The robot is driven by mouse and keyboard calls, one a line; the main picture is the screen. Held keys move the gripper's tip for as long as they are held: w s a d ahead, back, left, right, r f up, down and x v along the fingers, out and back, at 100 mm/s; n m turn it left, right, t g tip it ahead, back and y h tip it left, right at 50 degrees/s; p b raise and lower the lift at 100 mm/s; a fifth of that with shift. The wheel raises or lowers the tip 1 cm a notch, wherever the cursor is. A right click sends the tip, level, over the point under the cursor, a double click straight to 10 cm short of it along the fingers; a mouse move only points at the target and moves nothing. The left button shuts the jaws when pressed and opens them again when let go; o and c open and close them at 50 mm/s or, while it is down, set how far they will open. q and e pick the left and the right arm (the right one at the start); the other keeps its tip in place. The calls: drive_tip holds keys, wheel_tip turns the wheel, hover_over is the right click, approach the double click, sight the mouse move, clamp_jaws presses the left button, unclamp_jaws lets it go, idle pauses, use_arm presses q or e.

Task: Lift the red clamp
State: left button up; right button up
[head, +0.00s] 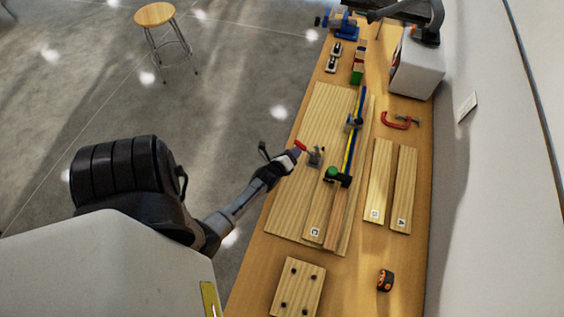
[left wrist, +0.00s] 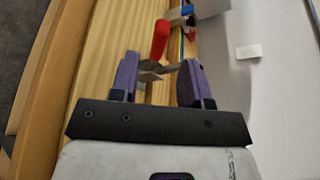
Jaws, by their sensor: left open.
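A red C-shaped clamp (head: 400,121) lies on the bench at the right, in front of the white box. A separate grey metal toggle clamp (head: 316,156) with a red handle (head: 300,146) stands on the wooden boards near the bench's left edge. My left gripper (head: 292,157) is at this toggle clamp. In the left wrist view, my left gripper (left wrist: 158,78) has its purple fingers apart, with grey metal showing between them and the red handle (left wrist: 160,40) just beyond. I cannot tell whether they touch. My right gripper is out of view.
Boards (head: 376,190) lie at the right of the bench, and a long blue bar clamp (head: 352,130) lies across the middle boards. A drilled block (head: 298,287) and an orange-black tape measure (head: 385,280) are in front. A stool (head: 155,15) stands on the floor.

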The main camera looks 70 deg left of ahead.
use_arm(q)
drive_tip(key=v, duration=0.7)
drive_tip(key=shift+s+d, duration=0.25)
drive_tip(key=shift+s, duration=0.05)
drive_tip(key=shift+r, duration=0.1)
idle(0.3)
